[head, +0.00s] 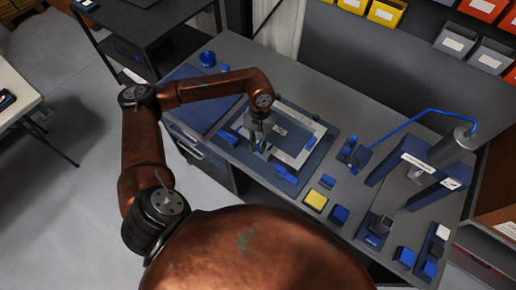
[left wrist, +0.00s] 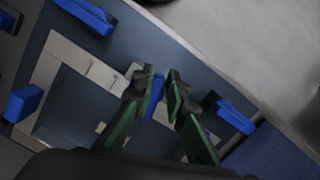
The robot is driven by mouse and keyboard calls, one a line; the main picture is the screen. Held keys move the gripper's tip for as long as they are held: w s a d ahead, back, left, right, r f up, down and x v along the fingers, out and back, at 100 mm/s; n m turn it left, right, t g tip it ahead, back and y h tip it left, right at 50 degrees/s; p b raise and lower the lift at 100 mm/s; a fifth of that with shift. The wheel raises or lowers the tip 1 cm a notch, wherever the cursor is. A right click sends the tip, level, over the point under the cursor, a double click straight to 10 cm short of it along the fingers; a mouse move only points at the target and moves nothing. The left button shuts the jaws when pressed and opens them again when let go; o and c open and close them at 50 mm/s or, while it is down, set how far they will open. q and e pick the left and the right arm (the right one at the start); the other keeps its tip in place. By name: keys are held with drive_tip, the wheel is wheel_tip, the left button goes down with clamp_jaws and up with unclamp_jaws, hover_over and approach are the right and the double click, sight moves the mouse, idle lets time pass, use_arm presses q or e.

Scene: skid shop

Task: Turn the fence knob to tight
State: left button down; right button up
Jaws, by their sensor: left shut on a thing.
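My left gripper (head: 259,149) reaches down over the fixture board (head: 252,170) on the bench. In the left wrist view the green fingers of the left gripper (left wrist: 162,88) are closed around a small blue part, the fence knob (left wrist: 157,98), which shows between them. The fingers hide most of the knob, so its turned position cannot be told. A pale angled fence (left wrist: 85,66) lies on the dark board beside the fingers. My right gripper is in neither view.
Blue handles (head: 285,175) (head: 228,137) stand on the board around the gripper. To the right are a yellow block (head: 315,200), blue blocks (head: 339,215) and a blue press-like stand (head: 400,165). Colored bins (head: 386,12) hang at the back. The bench's front edge is close.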

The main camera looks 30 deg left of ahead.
use_arm(q)
drive_tip(key=shift+s+a+f, duration=0.1)
drive_tip(key=shift+a, duration=0.4)
drive_tip(key=c, duration=2.7)
unclamp_jaws()
drive_tip(key=shift+a+f+m+b, duration=0.1)
drive_tip(key=shift+m+b, duration=0.2)
drive_tip(key=shift+b, duration=0.2)
drive_tip(key=shift+c, duration=0.2)
drive_tip(key=shift+a+m+y+b, duration=0.2)
drive_tip(key=shift+m+y+b, duration=0.1)
drive_tip(key=shift+m+b, duration=0.65)
clamp_jaws()
drive_tip(key=shift+a+r+m+b, duration=0.15)
drive_tip(key=shift+r+m+b, duration=0.05)
drive_tip(key=shift+m+b, duration=0.65)
drive_tip(key=shift+w+r, duration=0.1)
drive_tip(key=shift+w, duration=0.1)
drive_tip(key=shift+n, duration=0.4)
